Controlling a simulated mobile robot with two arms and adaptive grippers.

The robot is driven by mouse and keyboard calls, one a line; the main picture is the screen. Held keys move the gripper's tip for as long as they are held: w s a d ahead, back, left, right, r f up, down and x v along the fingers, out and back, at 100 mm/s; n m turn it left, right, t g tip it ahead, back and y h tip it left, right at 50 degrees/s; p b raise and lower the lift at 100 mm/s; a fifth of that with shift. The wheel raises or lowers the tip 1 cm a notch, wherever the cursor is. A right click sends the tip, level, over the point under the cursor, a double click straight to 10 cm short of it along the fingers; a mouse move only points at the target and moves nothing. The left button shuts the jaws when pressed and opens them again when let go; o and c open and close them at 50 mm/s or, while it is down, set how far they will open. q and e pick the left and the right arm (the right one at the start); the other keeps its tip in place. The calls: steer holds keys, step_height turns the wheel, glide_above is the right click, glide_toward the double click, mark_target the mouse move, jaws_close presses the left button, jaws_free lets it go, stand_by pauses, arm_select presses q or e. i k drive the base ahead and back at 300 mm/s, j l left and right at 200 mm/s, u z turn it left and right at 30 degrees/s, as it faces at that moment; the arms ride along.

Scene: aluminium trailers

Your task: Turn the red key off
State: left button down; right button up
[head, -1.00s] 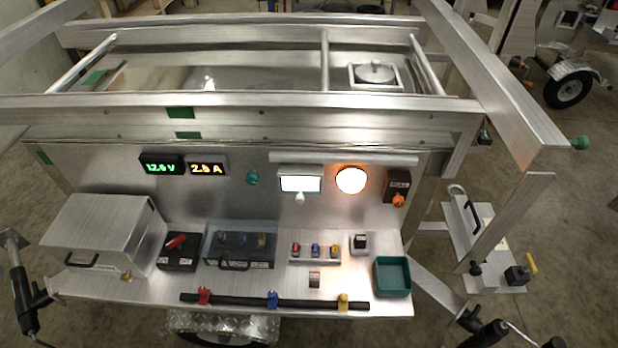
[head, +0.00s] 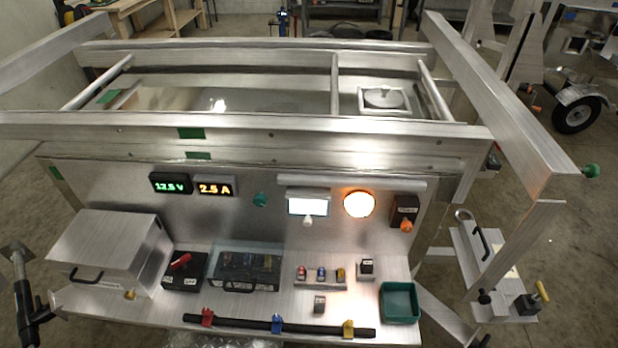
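The red key (head: 181,261) sits on top of a small black switch box (head: 186,280) on the trailer's metal shelf, left of centre. Its handle lies slanted, with one end toward the upper right. Two small pale labels are on the box's front; their lettering is too small to read surely. Above it, a green display (head: 171,184) reads about 12.5 V and an orange display (head: 214,187) about 2.5 A. A white lamp (head: 307,206) and an orange lamp (head: 359,204) are lit. Neither of my grippers is in view.
A metal case (head: 110,246) stands left of the switch box, and a clear-lidded box (head: 246,268) right of it. A black bar with coloured clips (head: 300,329) runs along the shelf's front. A green tray (head: 399,303) is at right. Frame rails (head: 250,125) cross above the panel.

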mark_target(180, 261)
steer(key=u, duration=1.1)
